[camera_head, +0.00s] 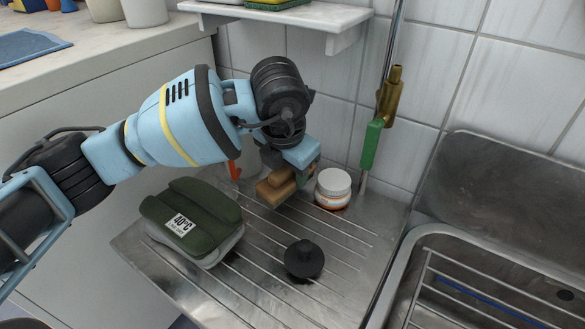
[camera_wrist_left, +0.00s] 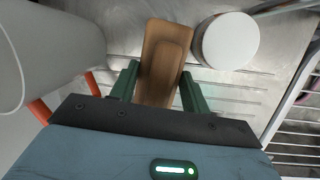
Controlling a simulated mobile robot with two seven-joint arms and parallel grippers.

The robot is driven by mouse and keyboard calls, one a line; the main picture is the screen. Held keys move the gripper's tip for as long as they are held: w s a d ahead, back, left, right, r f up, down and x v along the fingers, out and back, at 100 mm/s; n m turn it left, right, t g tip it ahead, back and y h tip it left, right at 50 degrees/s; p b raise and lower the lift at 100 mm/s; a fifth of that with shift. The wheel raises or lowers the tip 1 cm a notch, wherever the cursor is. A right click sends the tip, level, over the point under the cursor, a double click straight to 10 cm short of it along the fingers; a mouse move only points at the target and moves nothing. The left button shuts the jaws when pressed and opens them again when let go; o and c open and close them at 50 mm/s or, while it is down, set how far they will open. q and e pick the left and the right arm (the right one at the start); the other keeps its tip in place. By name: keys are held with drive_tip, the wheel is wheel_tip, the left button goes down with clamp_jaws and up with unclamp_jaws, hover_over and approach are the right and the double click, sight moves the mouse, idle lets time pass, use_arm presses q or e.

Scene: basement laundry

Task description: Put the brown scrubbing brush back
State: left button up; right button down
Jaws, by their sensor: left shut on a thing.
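The brown scrubbing brush (camera_head: 276,187) is a wooden block with a stepped top. My left gripper (camera_head: 296,178) is shut on it, over the ribbed metal drainboard near the tiled wall. In the left wrist view the brush (camera_wrist_left: 165,55) sits between the two green fingers of the left gripper (camera_wrist_left: 162,88). Its far end sticks out past the fingertips. I cannot tell whether its underside touches the drainboard. My right gripper is not in view.
A white-lidded jar (camera_head: 333,188) stands close right of the brush. The sink (camera_head: 440,240) is right. A shelf (camera_head: 290,17) hangs above.

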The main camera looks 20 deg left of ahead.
use_arm(q)
drive_tip(key=shift+w+f, duration=0.15)
drive_tip(key=shift+w, duration=0.15)
drive_tip(key=shift+w+a+f+b, duration=0.2)
drive_tip(key=shift+w+f, duration=0.2)
drive_tip(key=shift+w, duration=0.25)
drive_tip(key=shift+w+a+f+b, duration=0.1)
drive_tip(key=shift+w+f+b, duration=0.1)
drive_tip(key=shift+w+f, duration=0.3)
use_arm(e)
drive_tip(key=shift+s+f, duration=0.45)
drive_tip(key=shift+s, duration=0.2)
use_arm(q)
drive_tip(key=shift+w+f, duration=0.1)
drive_tip(key=shift+f, duration=0.15)
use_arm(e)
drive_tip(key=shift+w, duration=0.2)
use_arm(q)
drive_tip(key=o, duration=1.1)
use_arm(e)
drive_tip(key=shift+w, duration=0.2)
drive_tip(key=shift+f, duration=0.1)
